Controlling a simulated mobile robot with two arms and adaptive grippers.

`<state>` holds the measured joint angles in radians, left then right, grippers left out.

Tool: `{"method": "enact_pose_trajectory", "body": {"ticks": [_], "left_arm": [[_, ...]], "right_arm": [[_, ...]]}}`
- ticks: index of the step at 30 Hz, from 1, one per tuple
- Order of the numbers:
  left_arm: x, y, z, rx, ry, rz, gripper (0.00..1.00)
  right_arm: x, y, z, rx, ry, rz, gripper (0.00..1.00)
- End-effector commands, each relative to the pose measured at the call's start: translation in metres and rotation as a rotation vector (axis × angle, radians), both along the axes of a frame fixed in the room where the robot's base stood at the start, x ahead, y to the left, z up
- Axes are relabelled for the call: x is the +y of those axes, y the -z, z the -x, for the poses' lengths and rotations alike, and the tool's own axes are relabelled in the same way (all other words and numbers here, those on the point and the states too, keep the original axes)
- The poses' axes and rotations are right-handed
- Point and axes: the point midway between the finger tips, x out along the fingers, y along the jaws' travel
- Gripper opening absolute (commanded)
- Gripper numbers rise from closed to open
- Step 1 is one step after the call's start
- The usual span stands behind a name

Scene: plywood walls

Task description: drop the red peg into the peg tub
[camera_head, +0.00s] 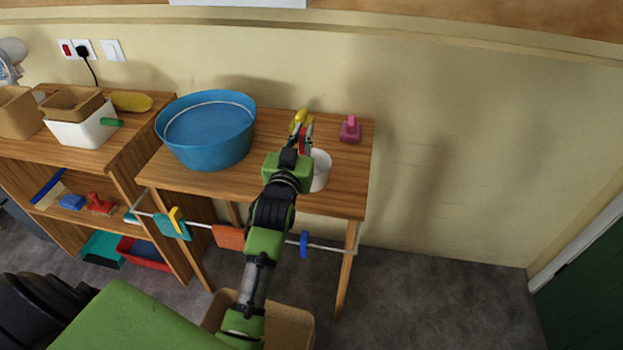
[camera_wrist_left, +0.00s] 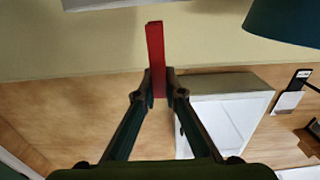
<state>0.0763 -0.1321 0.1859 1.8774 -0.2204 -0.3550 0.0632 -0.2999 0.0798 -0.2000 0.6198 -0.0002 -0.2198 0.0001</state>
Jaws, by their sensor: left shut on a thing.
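My left gripper (camera_head: 304,132) is shut on the red peg (camera_head: 303,143), above the right part of the wooden table. In the left wrist view the red peg (camera_wrist_left: 156,45) sticks out beyond the fingertips of the left gripper (camera_wrist_left: 159,83). A white round tub (camera_head: 321,170), seemingly the peg tub, stands on the table just right of and below the gripper in the head view. The wrist partly hides it, and its inside cannot be made out. My right gripper is not in view.
A large blue basin (camera_head: 207,150) stands on the table (camera_head: 240,185) to the left. A yellow object (camera_head: 299,116) shows behind the gripper and a pink object (camera_head: 350,130) at the back right. A rail with hanging cloths (camera_head: 229,237) crosses the table's front.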

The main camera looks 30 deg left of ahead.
Motion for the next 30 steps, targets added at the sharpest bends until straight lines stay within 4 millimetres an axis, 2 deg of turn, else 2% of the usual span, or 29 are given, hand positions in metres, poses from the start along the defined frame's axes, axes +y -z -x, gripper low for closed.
{"method": "enact_pose_trajectory", "body": {"ticks": [1, 3, 11, 12, 14, 15, 25, 30], "left_arm": [[0.000, 0.007, 0.000, -0.001, 0.000, 0.000, 0.00], [0.000, 0.009, 0.000, -0.001, 0.000, 0.000, 0.00], [0.000, 0.008, 0.000, -0.001, 0.000, 0.000, 0.00], [0.000, 0.008, 0.000, -0.001, 0.000, 0.000, 0.12], [0.000, 0.008, 0.000, -0.001, 0.000, 0.000, 0.28], [0.000, 0.008, 0.000, -0.001, 0.000, 0.000, 0.29], [0.000, 0.006, 0.000, -0.001, 0.000, 0.000, 0.29], [0.000, -0.014, 0.000, -0.005, 0.000, -0.002, 0.29]], "right_arm": [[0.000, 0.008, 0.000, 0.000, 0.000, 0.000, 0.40], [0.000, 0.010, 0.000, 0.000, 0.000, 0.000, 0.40], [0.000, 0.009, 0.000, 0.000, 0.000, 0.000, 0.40], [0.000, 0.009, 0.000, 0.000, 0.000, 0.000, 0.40], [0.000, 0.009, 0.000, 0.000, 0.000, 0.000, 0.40], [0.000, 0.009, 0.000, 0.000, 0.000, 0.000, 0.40], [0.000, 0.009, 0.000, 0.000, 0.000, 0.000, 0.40], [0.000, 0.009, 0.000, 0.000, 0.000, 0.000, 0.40]]}}
